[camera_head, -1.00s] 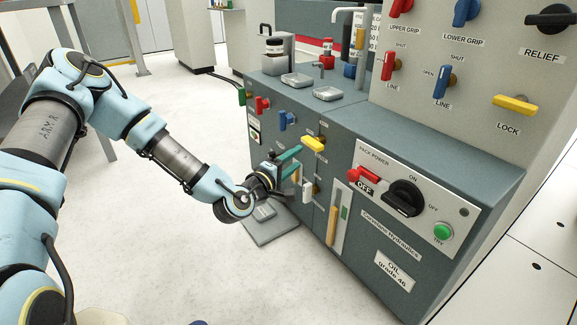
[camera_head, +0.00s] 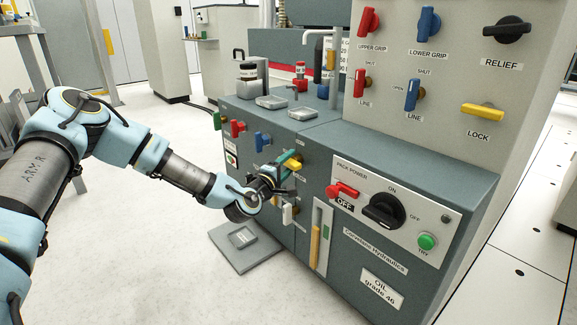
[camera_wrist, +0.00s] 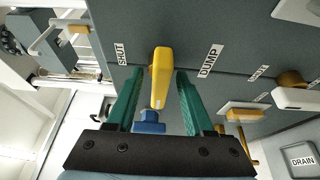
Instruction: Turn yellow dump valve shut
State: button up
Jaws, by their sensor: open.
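The yellow dump valve lever (camera_wrist: 161,78) is on the grey cabinet front in the wrist view, between the SHUT label (camera_wrist: 121,54) on its left and the DUMP label (camera_wrist: 210,61) on its right. My gripper (camera_wrist: 155,75) is open. Its two green fingers stand on either side of the lever, with a visible gap on each side. In the head view the yellow lever (camera_head: 296,165) is partly hidden by my gripper (camera_head: 289,163), whose fingers reach the cabinet front there.
A blue lever (camera_head: 263,141) and a red lever (camera_head: 237,128) are left of the gripper. A white lever (camera_head: 288,213) is below it. The PACK POWER panel (camera_head: 390,212) is to the right. A floor plate (camera_head: 238,245) lies below; open floor is at left.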

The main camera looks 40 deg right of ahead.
jog(key=shift+c, duration=0.2)
grip_shut()
dwell(0.5)
